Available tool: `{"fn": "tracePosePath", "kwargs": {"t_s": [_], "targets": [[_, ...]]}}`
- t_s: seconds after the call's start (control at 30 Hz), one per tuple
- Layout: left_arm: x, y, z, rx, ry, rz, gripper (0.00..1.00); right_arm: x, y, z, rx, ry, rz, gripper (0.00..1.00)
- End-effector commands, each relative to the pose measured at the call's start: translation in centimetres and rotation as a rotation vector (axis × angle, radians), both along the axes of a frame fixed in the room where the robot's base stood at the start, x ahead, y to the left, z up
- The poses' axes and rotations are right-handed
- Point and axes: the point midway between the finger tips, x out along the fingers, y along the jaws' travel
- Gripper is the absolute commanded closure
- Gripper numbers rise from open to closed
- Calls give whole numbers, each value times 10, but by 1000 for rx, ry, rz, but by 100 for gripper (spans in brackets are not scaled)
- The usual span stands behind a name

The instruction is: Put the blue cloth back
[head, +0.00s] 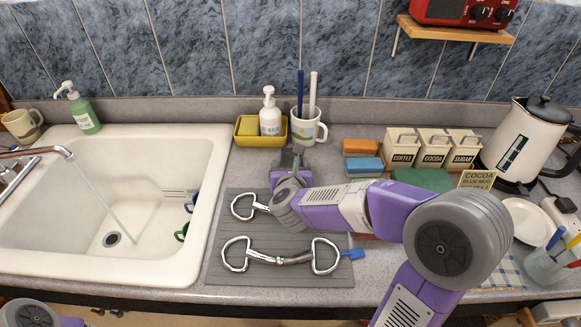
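A blue folded block, perhaps the cloth or a sponge (365,167), lies on the counter in front of an orange one (361,146). A blue-and-white checked cloth (507,272) lies flat at the right front, partly hidden by my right arm. I cannot tell which of these is the blue cloth. My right gripper (290,158) points to the back, just in front of the yellow tray (247,139) and left of the blue block. Its fingers are small and partly hidden, so its opening and any held thing are unclear. My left gripper is out of view.
Metal bits (280,256) lie on a grey mat (228,272). A white mug (306,129) with two sticks stands close behind my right gripper. Canisters (433,147), a kettle (528,140) and a plate (526,222) stand right. The sink (60,215) has running water.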

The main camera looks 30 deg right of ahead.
Motion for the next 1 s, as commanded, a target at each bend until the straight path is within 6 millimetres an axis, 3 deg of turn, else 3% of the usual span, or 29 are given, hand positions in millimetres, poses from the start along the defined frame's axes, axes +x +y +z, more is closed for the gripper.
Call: {"fn": "tracePosePath", "kwargs": {"t_s": [0.47,0.87,1.0], "targets": [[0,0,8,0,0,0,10,-2,1,7,1,-2,1,13],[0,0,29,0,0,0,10,-72,42,42,-1,-4,4,13],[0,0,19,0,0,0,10,-86,49,45,1,-6,-1,13]]}}
